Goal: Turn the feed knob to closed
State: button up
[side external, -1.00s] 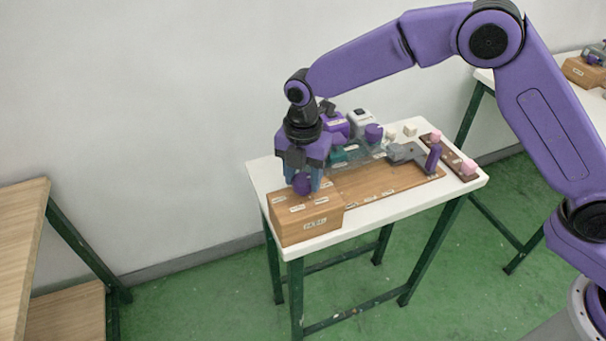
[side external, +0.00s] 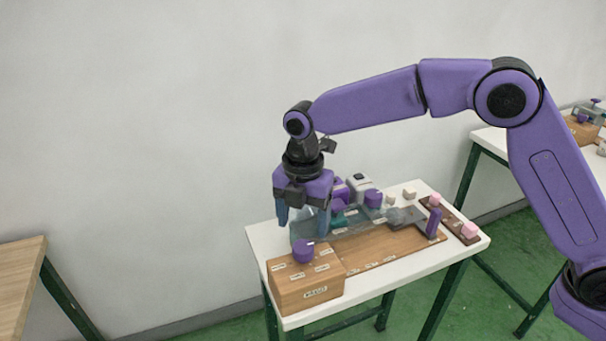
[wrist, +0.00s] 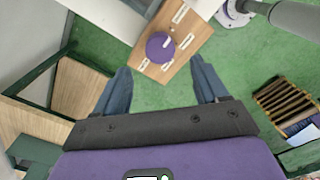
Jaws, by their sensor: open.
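The purple round knob (side external: 303,251) sits on top of a wooden box (side external: 318,291) at the table's front left. Small white labels surround it, too small to read. In the wrist view the knob (wrist: 160,47) shows a pale mark towards its upper right, and the wooden box (wrist: 181,66) lies under it. My gripper (side external: 303,224) is open and empty, above the knob and apart from it. In the wrist view the two blue fingers of my gripper (wrist: 160,66) are spread wide, with the knob beyond their tips.
Behind the box, a wooden board (side external: 400,243) carries a grey clamp-like part and an upright purple handle (side external: 433,222). Purple and white devices (side external: 358,184) stand at the back. Pink knobs (side external: 469,230) sit on a dark strip at right.

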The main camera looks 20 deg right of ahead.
aim_at(303, 247)
notch_tip(303, 247, up, 11)
dwell(0.3)
jog(key=shift+f, duration=0.1)
dwell(0.4)
jog(key=s+d+f+m, duration=0.4)
jog(key=s+d+m, duration=0.3)
jog(key=s+d, duration=0.7)
jog(key=s+d+f+m, duration=0.3)
jog(key=s+d+m, duration=0.4)
jog(key=s+d, duration=0.7)
jog(key=s, duration=0.3)
jog(key=shift+d+f+m, duration=0.15)
jog(key=shift+f+m, duration=0.15)
jog(key=shift+f, duration=0.05)
